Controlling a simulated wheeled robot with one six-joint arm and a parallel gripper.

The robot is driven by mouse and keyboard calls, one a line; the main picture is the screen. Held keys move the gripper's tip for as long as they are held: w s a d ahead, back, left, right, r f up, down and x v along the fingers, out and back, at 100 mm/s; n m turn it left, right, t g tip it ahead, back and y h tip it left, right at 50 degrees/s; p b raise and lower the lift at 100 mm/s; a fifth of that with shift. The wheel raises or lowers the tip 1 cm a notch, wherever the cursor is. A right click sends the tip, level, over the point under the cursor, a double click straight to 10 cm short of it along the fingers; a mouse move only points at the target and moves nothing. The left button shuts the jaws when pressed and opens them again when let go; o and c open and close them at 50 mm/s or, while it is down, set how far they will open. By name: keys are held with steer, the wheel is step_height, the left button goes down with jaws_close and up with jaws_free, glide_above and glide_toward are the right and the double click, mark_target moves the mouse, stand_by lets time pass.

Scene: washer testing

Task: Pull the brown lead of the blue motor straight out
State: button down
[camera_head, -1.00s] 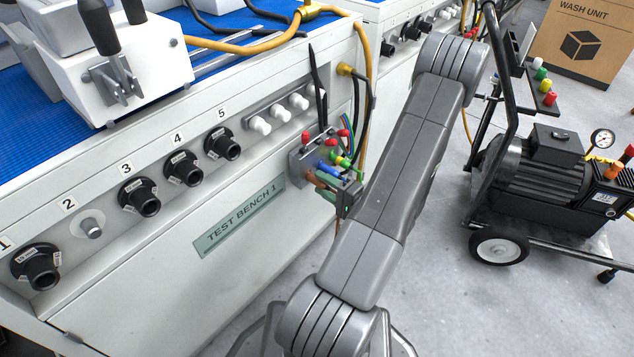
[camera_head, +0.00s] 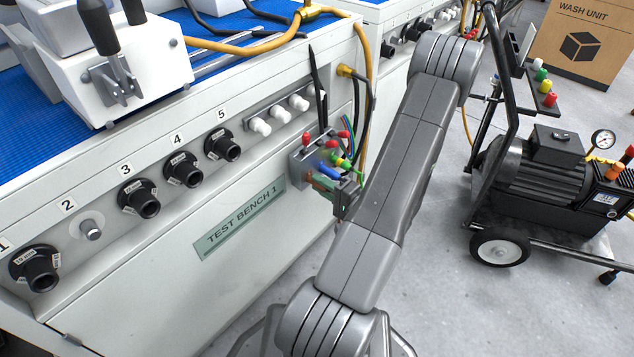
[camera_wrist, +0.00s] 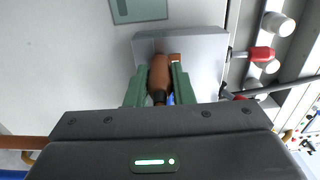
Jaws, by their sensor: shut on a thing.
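The brown lead's plug (camera_wrist: 160,72) stands at the grey socket block (camera_wrist: 205,48) in the wrist view. My gripper (camera_wrist: 158,88) has its green fingers on both sides of this plug and is shut on it. The plug's tip meets the block's face, but I cannot tell how deep it sits. In the head view the socket block (camera_head: 299,171) is on the bench's right end, with my gripper (camera_head: 338,190) at its lower front. A blue plug (camera_head: 329,169) is just above my fingers. No blue motor can be made out.
Red plugs (camera_head: 306,139), yellow and green leads crowd the block's top and right side. White knobs (camera_head: 260,125) are on the bench front above it. A black wheeled pump unit (camera_head: 540,185) stands on the right. The floor between is clear.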

steer(key=shift+s+d, duration=0.25)
steer(key=shift+d, duration=0.15)
steer(key=shift+b+v, duration=0.85)
steer(key=shift+v, duration=1.1)
